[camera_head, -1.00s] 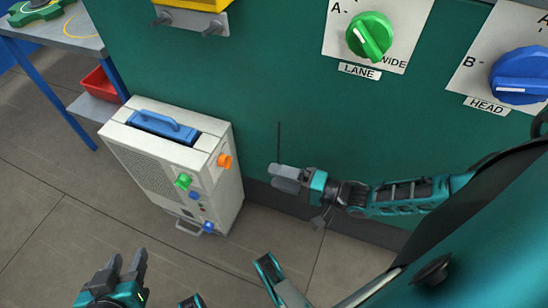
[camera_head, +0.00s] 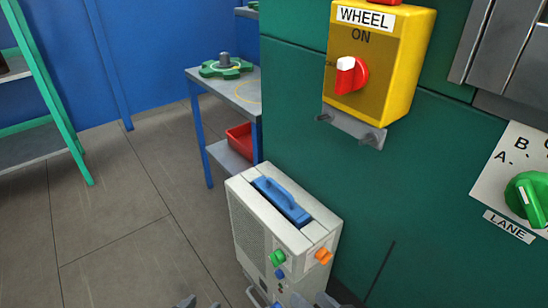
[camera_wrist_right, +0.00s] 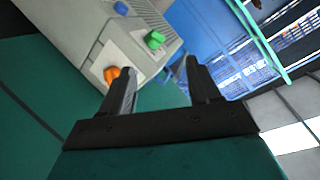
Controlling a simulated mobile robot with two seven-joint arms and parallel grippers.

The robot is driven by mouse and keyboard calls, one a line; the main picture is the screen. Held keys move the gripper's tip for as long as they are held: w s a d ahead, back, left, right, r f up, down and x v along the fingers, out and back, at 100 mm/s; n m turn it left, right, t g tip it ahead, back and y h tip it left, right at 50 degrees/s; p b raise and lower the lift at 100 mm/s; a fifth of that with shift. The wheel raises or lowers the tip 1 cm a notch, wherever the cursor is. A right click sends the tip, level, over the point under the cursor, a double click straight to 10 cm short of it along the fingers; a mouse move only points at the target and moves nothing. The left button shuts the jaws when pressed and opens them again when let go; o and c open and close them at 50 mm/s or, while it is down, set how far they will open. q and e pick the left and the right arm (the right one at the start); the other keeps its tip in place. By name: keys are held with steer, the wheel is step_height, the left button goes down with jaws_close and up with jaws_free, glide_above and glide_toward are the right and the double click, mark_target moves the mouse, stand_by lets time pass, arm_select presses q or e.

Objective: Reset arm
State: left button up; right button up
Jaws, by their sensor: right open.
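My right gripper (camera_wrist_right: 160,75) is open in the right wrist view, with nothing between its two dark fingers. Beyond the fingers is the pale box-shaped unit (camera_wrist_right: 85,30) with green and orange knobs. In the head view my right gripper (camera_head: 314,299) shows only as grey tips at the bottom edge, in front of the unit (camera_head: 285,235). Tips of my left gripper (camera_head: 200,303) also just show at the bottom edge. The rest of it is out of frame, so its opening is unclear. No amber bottles are in view.
A green panel wall (camera_head: 420,180) carries a yellow WHEEL switch box (camera_head: 385,60) and a green LANE knob (camera_head: 527,198). A blue-legged table (camera_head: 235,95) holds a green handwheel (camera_head: 226,67); a red bin (camera_head: 240,138) sits below. Floor at left is open before a green-framed rack (camera_head: 45,85).

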arm_select(q)
steer(key=s+a+r+y+p, duration=0.1)
steer(key=a+r+p, duration=0.3)
steer(key=r+p, duration=0.9)
steer(key=s+p, duration=0.1)
steer(key=p, duration=0.5)
arm_select(e)
steer(key=s+d+r+n+h, duration=0.1)
steer(key=s+d+r+h, duration=0.1)
steer(key=d+r, duration=0.3)
steer(key=s+d+r+n+g+h, duration=0.1)
steer(key=s+d+r+n+h, duration=0.1)
steer(key=r, duration=0.7)
steer(key=d+h, duration=0.1)
steer(key=d, duration=0.1)
steer(key=shift+d+r+h, duration=0.25)
steer(key=shift+d+h, duration=0.05)
steer(key=shift+d, duration=0.05)
arm_select(q)
steer(key=shift+f, duration=0.15)
arm_select(e)
steer(key=shift+f, duration=0.1)
